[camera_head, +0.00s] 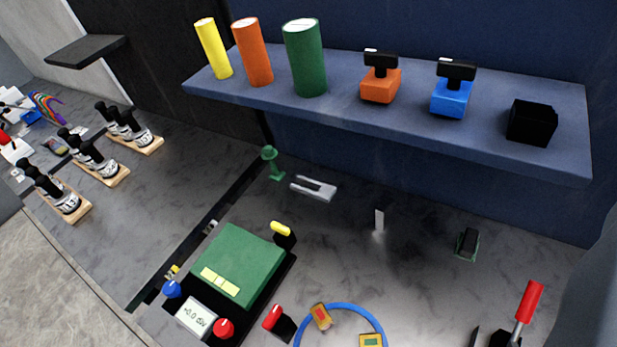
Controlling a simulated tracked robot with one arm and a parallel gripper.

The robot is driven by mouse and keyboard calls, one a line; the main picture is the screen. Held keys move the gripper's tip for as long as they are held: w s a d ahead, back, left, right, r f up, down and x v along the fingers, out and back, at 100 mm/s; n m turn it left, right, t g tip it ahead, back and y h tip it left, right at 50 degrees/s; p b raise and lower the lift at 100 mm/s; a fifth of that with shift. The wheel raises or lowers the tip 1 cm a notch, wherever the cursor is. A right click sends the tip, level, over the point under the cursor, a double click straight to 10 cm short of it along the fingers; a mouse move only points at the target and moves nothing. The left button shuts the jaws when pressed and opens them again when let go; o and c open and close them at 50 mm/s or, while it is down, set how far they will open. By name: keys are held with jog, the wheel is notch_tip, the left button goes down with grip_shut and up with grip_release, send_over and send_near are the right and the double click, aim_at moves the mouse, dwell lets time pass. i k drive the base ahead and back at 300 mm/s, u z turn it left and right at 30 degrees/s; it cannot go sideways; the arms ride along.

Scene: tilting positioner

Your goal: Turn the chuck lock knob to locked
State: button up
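No label marks the chuck lock knob, so I cannot tell which part it is. A red-tipped knob on a black body (277,322) stands at the lower middle, left of a blue ring (345,306). A yellow-tipped black knob (284,234) stands at the back corner of a green block (238,258) on a black base. A red lever (529,302) rises from a black foot at the lower right, tilted to the right. Locked or unlocked does not read from here. My gripper is not recognisable in this view.
A blue shelf (350,118) above holds several cylinders and small blocks. A display box (196,317) with blue and red buttons sits in front of the green block. A green stand (271,163) and grey bracket (314,188) stand behind. The grey bench middle is mostly clear.

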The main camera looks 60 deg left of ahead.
aim_at(273, 319)
jog(key=u, duration=0.45)
jog(key=k, duration=0.55)
jog(key=u, duration=0.55)
jog(key=k, duration=1.75)
jog(key=z, duration=0.15)
jog(key=i, duration=1.95)
jog(key=u, duration=0.8)
